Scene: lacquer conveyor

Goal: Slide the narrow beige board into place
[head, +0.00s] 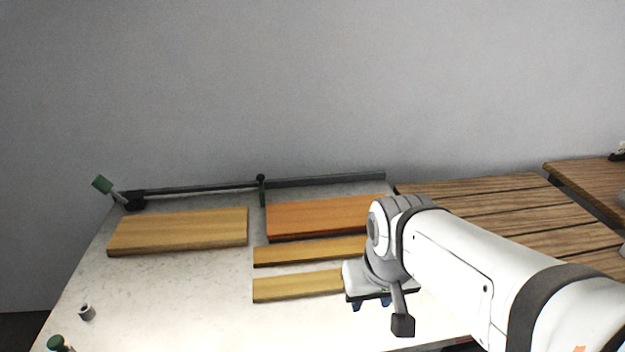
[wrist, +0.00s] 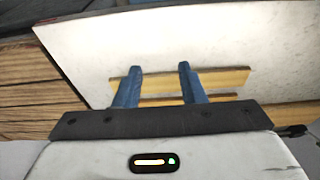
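Two narrow beige boards lie parallel on the pale table, the front one (head: 297,286) nearer me and the rear one (head: 310,251) just behind it. My arm covers their right ends in the head view. My gripper (head: 371,304) is above the right end of the front board. In the wrist view, my gripper's two blue fingers (wrist: 158,68) are spread apart with nothing held. The front board (wrist: 222,79) lies beneath the fingertips, and part of the rear board (wrist: 160,101) shows between the fingers. I cannot tell how high the fingers are above the boards.
A wide beige board (head: 180,231) lies at left and an orange-brown board (head: 322,217) lies behind the narrow ones. A dark rail (head: 330,180) with clamps runs along the back. A slatted wooden surface (head: 490,210) is at right. The pale table's (head: 180,300) front left is mostly clear.

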